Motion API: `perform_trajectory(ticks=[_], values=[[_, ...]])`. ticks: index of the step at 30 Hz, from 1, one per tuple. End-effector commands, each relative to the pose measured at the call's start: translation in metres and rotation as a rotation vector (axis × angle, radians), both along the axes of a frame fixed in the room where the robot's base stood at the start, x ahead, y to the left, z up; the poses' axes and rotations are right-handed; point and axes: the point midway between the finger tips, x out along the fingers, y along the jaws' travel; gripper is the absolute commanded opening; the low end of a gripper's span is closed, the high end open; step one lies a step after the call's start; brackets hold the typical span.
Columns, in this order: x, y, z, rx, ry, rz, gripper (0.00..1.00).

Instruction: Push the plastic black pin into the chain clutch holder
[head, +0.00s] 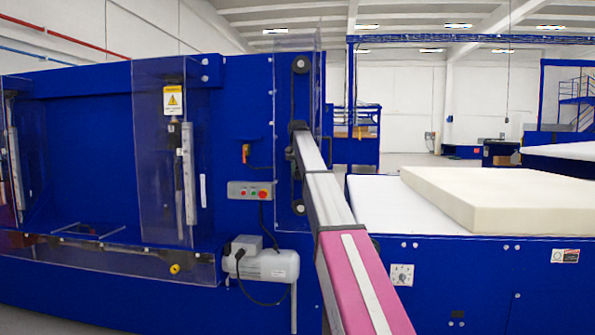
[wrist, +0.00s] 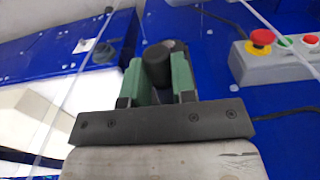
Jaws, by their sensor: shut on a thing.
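My gripper (wrist: 158,72) shows in the wrist view with its two green fingers closed on either side of a black round pin (wrist: 156,58). The pin's dark rounded end shows between the fingers. In the head view my arm reaches to the blue machine's upright panel, and the gripper (head: 298,127) is small and dark there, between an upper and a lower pulley. The pin is not distinct in the head view. The chain clutch holder cannot be made out; the gripper and pin cover that area. Whether the pin touches it, I cannot tell.
A grey control box (wrist: 280,55) with a red button is right of the gripper in the wrist view. Clear guards (head: 283,90) edge the panel around the upper pulley (head: 301,64). A grey motor (head: 268,266) sits below. A foam block (head: 500,198) lies on the right table.

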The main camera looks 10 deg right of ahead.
Motion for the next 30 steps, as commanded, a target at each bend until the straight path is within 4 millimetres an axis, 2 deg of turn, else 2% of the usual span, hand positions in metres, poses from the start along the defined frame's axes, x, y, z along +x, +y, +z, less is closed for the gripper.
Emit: perform_trajectory(ticks=[1, 30], values=[[0.0133, -0.0050, 0.0033, -0.009, -0.025, -0.007, 0.00], [0.0194, -0.0080, 0.0044, -0.011, -0.036, -0.010, 0.00]])
